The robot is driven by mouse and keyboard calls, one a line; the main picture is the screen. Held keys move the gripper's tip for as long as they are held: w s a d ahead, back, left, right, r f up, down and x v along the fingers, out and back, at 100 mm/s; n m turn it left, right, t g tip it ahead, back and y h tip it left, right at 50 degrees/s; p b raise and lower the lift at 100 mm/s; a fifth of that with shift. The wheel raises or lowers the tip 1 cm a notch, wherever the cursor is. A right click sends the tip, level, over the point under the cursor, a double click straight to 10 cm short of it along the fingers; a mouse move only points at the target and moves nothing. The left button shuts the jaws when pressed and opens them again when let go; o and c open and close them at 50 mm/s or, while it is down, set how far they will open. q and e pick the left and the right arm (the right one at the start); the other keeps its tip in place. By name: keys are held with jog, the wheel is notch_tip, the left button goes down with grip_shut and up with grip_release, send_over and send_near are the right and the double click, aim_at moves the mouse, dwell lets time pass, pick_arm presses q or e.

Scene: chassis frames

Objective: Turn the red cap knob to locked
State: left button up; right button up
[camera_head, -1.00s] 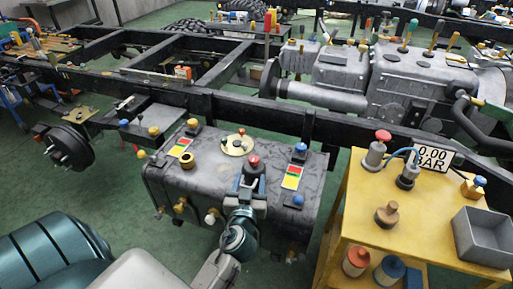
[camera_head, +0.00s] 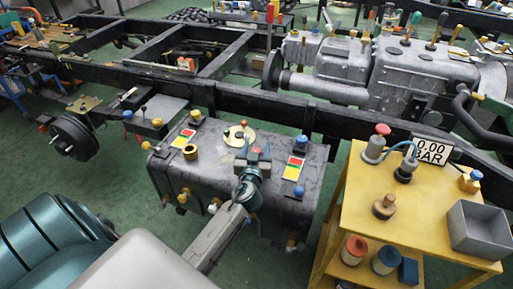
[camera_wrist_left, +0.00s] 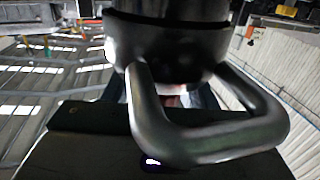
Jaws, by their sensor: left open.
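The red cap knob (camera_head: 258,152) is on top of the dark grey tank (camera_head: 219,165). My left gripper (camera_head: 252,159) is over it, with the open fingers on either side of the red cap. The gripper hides most of the knob, so its turn position and any contact with the fingers cannot be told. A small reddish patch (camera_wrist_left: 172,101) shows in the left wrist view behind a metal loop and a dark cylinder. My right gripper is not in view.
Red, yellow and green plates (camera_head: 293,168) lie right of the knob, with a blue knob (camera_head: 301,140) behind. A brass disc (camera_head: 239,136) is behind the gripper. The yellow cart (camera_head: 340,225) stands at right with a grey bin (camera_head: 479,230). A black chassis rail (camera_head: 255,100) runs behind.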

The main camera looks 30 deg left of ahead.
pick_arm(q)
jog(key=shift+c, duration=0.4)
jog(key=c, duration=0.9)
